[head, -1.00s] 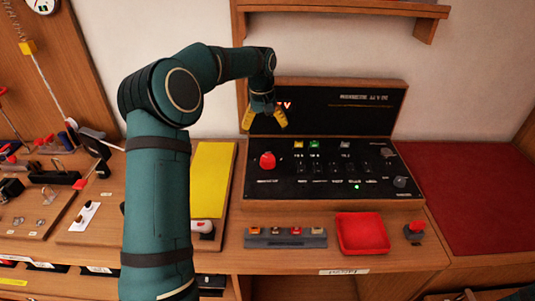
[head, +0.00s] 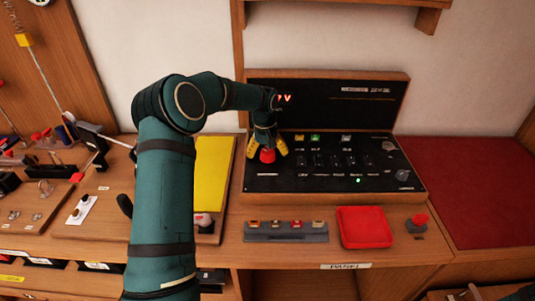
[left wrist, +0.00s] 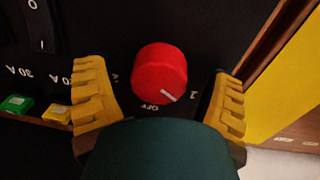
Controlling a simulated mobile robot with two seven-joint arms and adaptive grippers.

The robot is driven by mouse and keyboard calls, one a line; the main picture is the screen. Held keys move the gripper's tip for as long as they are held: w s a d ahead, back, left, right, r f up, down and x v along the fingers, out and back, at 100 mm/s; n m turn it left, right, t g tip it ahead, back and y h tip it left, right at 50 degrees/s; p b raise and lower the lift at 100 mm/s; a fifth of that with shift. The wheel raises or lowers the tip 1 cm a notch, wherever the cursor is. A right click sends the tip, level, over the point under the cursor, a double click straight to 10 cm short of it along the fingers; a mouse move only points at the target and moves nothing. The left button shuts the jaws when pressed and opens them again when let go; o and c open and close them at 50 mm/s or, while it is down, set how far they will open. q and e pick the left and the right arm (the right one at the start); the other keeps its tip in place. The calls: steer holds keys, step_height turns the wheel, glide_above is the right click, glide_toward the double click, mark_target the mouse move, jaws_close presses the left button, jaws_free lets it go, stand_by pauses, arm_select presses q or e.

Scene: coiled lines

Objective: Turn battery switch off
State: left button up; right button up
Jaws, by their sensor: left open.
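The battery switch is a red round knob (head: 267,156) at the left of the black panel (head: 330,180). In the left wrist view the red knob (left wrist: 159,73) has a white pointer mark directed toward the "1" label, with "OFF" printed close by. My left gripper (head: 267,150) is open, its yellow fingers on either side of the knob. In the left wrist view the left gripper (left wrist: 160,105) shows a gap between each finger and the knob.
A red tray (head: 364,228), a grey fuse holder (head: 286,237) and a red-topped button (head: 417,222) stand in front of the panel. A yellow board (head: 213,170) lies to the left. A shelf (head: 400,8) hangs above.

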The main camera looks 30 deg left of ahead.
arm_select(q)
steer(key=c, duration=1.2)
